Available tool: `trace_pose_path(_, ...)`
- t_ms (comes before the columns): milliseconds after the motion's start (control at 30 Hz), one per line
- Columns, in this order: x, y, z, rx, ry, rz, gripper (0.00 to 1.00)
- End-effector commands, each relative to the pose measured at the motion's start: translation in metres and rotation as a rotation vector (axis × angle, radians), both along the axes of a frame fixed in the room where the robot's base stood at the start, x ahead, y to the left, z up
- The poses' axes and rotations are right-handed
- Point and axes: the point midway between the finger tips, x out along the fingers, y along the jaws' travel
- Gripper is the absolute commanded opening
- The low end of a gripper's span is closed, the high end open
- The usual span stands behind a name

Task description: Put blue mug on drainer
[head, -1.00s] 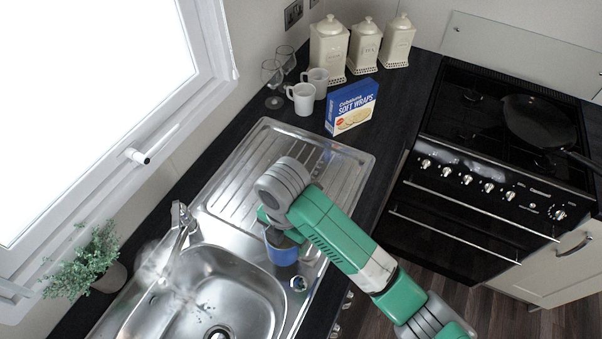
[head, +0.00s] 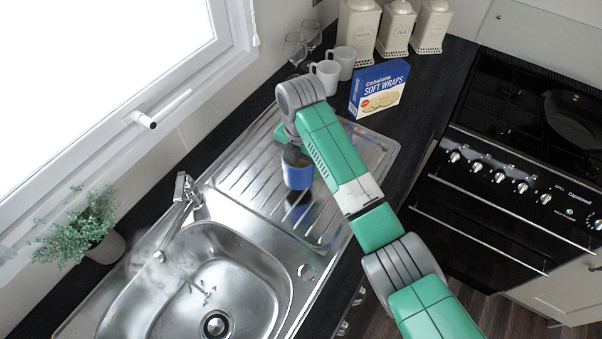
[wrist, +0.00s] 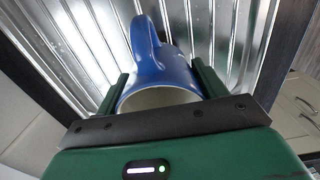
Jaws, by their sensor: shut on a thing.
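The blue mug (head: 297,174) is over the ridged metal drainer (head: 247,182) in the head view, below the end of my arm. In the wrist view the mug (wrist: 163,75) sits between the two fingers of my gripper (wrist: 160,88), with its handle pointing away and its pale inside facing the camera. My gripper is shut on the mug. In the head view the fingers are mostly hidden behind the arm's end. The drainer ridges (wrist: 90,35) show beyond the mug; I cannot tell whether the mug touches them.
The sink bowl (head: 240,290) and tap (head: 183,205) are left of the drainer. A plant (head: 85,228) is at the left and the cooker (head: 520,150) at the right.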

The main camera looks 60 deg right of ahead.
Motion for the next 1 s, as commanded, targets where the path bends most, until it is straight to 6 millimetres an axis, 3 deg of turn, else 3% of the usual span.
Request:
trace_pose_path(167,0.003,-0.005,0.0,0.0,0.0,-0.001,0.39)
trace_pose_path(433,0.002,-0.004,-0.034,-0.001,0.0,-0.001,0.39)
trace_pose_path(767,0.002,-0.004,-0.039,-0.001,0.001,-0.001,0.39)
trace_pose_path(800,0.002,-0.004,-0.039,-0.001,0.001,-0.001,0.76)
trace_pose_path(900,0.002,-0.004,-0.038,-0.001,0.001,-0.001,0.92)
trace_pose_path(1000,0.002,-0.004,-0.038,-0.001,0.001,-0.001,0.92)
